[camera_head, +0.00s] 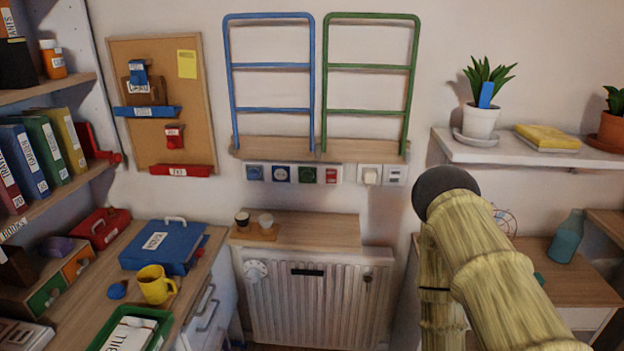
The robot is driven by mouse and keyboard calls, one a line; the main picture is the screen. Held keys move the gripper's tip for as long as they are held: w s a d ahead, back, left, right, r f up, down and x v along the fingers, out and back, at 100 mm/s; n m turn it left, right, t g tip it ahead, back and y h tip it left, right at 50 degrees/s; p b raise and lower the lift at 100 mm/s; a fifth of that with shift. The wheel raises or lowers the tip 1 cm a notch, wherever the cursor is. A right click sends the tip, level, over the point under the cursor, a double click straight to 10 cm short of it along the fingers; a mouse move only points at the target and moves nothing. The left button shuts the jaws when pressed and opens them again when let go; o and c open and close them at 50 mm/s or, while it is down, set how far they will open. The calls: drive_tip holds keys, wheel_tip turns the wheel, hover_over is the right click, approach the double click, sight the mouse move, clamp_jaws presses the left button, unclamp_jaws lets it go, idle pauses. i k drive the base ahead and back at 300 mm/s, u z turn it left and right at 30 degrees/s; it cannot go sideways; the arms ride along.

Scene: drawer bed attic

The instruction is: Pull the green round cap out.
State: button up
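A row of wall sockets runs under the wooden ledge in the middle of the head view. My arm rises at the right, bends at a dark joint and goes back down. My gripper is not visible, and nothing of mine touches the green cap.
Blue and green rail frames (411,85) stand above the ledge (240,150). A wooden shelf with two cups (242,219) tops the radiator (310,300) below. A white plug (370,175) sits right of the red piece. The wall before the sockets looks clear.

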sight(307, 176)
drive_tip(key=z, duration=0.05)
drive_tip(key=k, duration=0.5)
drive_tip(key=u, duration=1.1)
drive_tip(key=i, duration=0.7)
drive_tip(key=z, duration=0.2)
